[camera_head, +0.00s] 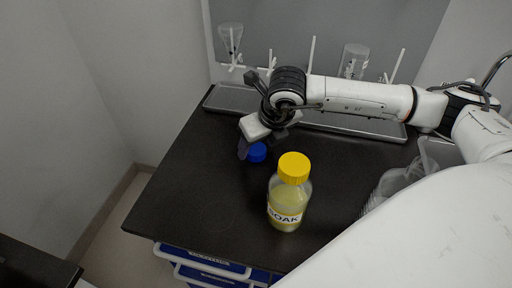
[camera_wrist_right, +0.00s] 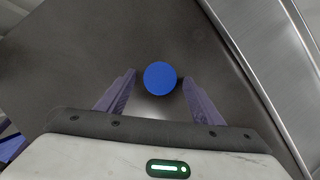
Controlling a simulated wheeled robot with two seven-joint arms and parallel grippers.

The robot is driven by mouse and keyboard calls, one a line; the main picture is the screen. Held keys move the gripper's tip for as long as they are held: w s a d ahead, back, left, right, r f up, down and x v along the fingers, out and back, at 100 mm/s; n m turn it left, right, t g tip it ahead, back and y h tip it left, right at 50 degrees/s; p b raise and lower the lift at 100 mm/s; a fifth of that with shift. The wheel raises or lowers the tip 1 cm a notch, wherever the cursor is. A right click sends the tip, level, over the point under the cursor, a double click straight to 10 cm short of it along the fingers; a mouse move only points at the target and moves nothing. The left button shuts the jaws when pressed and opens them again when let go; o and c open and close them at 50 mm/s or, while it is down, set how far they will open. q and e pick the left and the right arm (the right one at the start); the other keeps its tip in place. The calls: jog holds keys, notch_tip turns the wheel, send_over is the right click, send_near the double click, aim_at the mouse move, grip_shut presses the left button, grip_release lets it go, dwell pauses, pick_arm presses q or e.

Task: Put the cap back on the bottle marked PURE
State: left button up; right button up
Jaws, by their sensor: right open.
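A blue cap (camera_head: 257,153) lies on the black bench top, and it also shows in the right wrist view (camera_wrist_right: 160,78). My right gripper (camera_head: 248,148) is open above the bench at the cap. In the right wrist view its two purple fingers stand on either side of the cap, with a visible gap on each side. A bottle with a yellow cap and a label reading SOAK (camera_head: 287,205) stands upright nearer the front. No bottle marked PURE can be made out. My left gripper is not in view.
A long metal tray (camera_head: 330,124) runs along the back of the bench, below a grey rack panel with white pegs and hanging glassware (camera_head: 353,60). Clear glassware (camera_head: 402,184) stands at the right, partly hidden by my arm. The bench's left part is clear.

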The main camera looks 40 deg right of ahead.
aim_at(258, 150)
jog(key=shift+w+f, duration=0.2)
jog(key=shift+f, duration=0.4)
jog(key=c, duration=1.1)
jog(key=shift+r, duration=0.1)
notch_tip(258, 150, up, 18)
jog(key=shift+f+b, duration=0.1)
jog(key=shift+b, duration=0.65)
